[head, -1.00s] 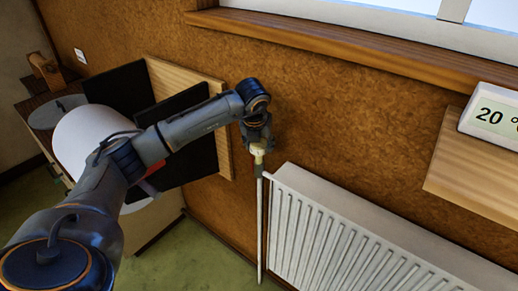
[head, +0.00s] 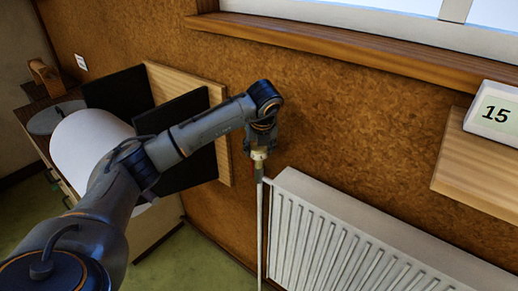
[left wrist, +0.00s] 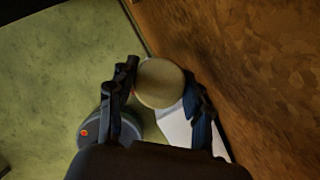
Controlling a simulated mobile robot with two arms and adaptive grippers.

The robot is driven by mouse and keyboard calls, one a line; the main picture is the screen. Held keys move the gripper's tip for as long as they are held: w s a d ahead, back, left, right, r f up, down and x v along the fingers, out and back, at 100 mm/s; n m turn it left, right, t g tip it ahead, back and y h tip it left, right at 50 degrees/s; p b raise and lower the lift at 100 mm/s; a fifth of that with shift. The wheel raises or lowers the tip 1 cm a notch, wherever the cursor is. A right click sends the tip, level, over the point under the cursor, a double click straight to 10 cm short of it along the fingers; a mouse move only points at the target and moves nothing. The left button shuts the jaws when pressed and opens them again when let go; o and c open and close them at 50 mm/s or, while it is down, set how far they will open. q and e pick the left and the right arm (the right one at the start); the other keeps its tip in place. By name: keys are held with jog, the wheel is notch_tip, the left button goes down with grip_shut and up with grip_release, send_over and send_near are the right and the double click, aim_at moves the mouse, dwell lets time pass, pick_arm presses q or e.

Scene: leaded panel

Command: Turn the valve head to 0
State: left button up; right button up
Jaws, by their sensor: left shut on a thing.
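The valve head (head: 258,155) is a small cream-coloured knob on top of a white vertical pipe (head: 260,225), at the left end of the radiator. My left gripper (head: 259,144) reaches down over it from above and is shut on it. In the left wrist view the round cream top of the valve head (left wrist: 160,82) sits between my two fingers. A small red mark shows at its left edge. The number it is set to cannot be read. My right gripper is in neither view.
The white ribbed radiator (head: 360,240) is right of the valve. A white display (head: 495,113) reading 15 stands on a wooden shelf (head: 480,170). Black panels (head: 188,125) and a white rounded object (head: 88,140) are at left. A wooden window sill (head: 340,52) runs above.

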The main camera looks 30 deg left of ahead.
pick_arm(q)
jog(key=o, duration=1.2)
jog(key=shift+c, duration=0.2)
jog(key=shift+r, duration=0.1)
jog(key=v, duration=1.1)
jog(key=shift+s+r, duration=0.15)
jog(key=shift+r, duration=0.2)
jog(key=shift+d+f, duration=0.1)
jog(key=shift+d, duration=0.1)
